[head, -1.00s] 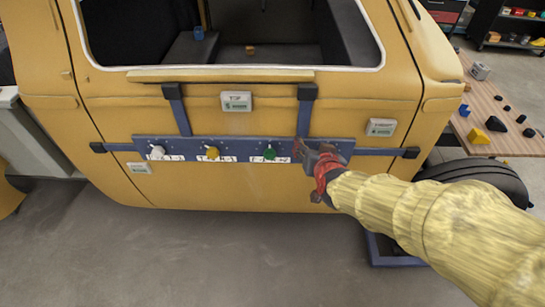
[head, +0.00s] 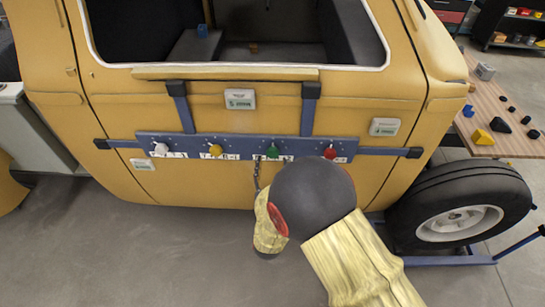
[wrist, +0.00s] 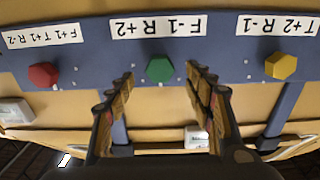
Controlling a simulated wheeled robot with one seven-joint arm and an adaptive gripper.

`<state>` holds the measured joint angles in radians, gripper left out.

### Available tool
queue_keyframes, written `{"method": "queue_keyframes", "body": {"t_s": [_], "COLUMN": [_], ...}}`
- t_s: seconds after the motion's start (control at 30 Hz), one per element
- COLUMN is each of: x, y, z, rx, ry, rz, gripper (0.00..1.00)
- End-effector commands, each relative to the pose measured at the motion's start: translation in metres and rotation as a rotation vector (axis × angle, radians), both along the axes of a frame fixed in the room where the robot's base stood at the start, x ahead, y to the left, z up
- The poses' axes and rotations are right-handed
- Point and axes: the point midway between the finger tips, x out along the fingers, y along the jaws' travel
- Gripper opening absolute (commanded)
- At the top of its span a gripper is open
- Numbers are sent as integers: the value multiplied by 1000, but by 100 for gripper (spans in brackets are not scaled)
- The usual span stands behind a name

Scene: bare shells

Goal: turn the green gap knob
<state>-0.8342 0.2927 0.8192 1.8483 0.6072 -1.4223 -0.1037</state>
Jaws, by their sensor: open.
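The green knob (head: 272,151) sits on a blue panel (head: 245,148) fixed to the side of a yellow vehicle shell. In the wrist view the green knob (wrist: 160,69) lies between the two open fingers of my gripper (wrist: 160,80), with clear space on both sides. Whether the fingertips reach as deep as the knob cannot be told. In the head view my gripper (head: 258,182) shows as thin dark fingers just below the green knob, partly hidden by my own arm. The wrist view shows the panel upside down.
A red knob (head: 330,153) and a yellow knob (head: 215,151) flank the green one, and a white knob (head: 160,149) is farther left. White label strips lie beside the knobs. A wheel (head: 460,215) stands at the right. A wooden table (head: 490,105) holds several blocks.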

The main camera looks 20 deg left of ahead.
Motion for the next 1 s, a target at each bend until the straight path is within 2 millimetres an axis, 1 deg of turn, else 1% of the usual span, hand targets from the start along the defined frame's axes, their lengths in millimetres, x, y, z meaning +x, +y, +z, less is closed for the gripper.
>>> {"method": "queue_keyframes", "body": {"t_s": [0.1,0.2,0.33,0.67,1.0], "x": [19,30,40,42,42], "y": [3,7,9,10,10], "z": [-1,-1,0,0,0], "rx": [1,1,1,0,0], "ry": [0,0,0,1,1], "rz": [-2,0,0,1,1], "gripper": [53,53,53,52,33]}}
